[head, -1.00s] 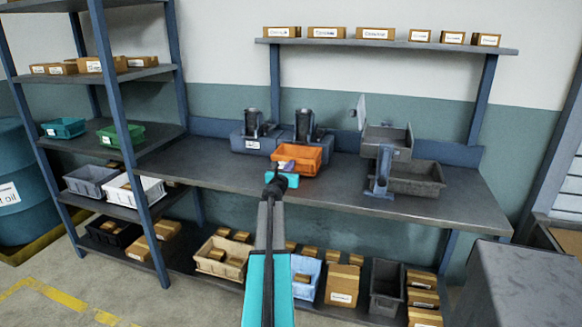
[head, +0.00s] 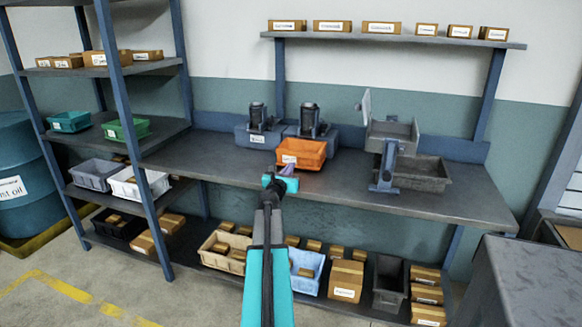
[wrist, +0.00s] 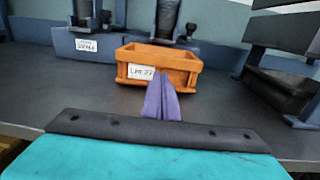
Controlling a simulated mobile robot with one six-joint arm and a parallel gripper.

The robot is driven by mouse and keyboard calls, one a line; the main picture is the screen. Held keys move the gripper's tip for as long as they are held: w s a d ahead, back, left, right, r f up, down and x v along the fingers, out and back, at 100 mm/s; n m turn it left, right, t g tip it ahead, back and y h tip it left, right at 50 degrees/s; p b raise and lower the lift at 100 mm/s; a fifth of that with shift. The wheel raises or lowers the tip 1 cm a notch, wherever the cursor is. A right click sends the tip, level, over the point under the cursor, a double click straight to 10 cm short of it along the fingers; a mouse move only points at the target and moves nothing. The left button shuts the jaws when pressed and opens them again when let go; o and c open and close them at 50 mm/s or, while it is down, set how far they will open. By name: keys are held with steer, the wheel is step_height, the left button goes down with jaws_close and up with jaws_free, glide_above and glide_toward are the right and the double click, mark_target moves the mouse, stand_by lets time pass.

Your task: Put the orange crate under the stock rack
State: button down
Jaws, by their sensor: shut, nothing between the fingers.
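The orange crate (head: 303,160) stands upright on the grey workbench, in front of two dark machines. In the wrist view the crate (wrist: 156,73) shows a white label reading like "Line 22" on its front. My gripper (head: 288,168) is just in front of the crate, toward me. Its purple fingers (wrist: 163,88) are shut with nothing between them and overlap the crate's lower right front in the wrist view; I cannot tell if they touch it. The rack on the left (head: 128,138), with blue posts and several shelves, looks like the stock rack; floor shows in front of it.
The workbench (head: 240,183) has a grey scale-like device (head: 388,150) and a grey bin (head: 430,176) at right. Its lower shelf holds bins and cartons. Low on the rack are a black bin (head: 118,224) and cartons. A grey block (head: 510,285) stands front right.

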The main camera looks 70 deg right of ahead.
steer(key=a, duration=0.6)
steer(key=shift+s, duration=0.25)
stand_by(0.6)
